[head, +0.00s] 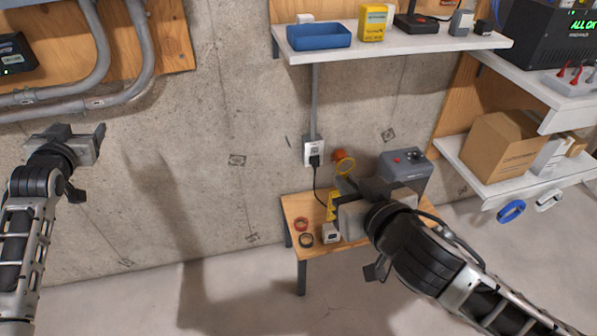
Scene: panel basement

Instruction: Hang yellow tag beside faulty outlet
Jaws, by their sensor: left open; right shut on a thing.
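A white outlet (313,150) with a black plug and cord in it is on the concrete wall, at the foot of a grey conduit. A small round orange thing (343,163) is just right of it. My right gripper (343,192) is in front of the wall, below and right of the outlet, and is shut on a yellow piece, apparently the yellow tag (332,207). The gripper hides much of the tag. My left gripper (85,138) is open and empty at the far left, well away from the outlet.
A small wooden table (292,209) below holds rolls of tape, a white block and a grey box (405,170). A white shelf (400,47) above holds a blue tray (319,36) and a yellow box (375,22). A lower right shelf (540,180) holds a cardboard box (502,146). The wall left of the outlet is clear.

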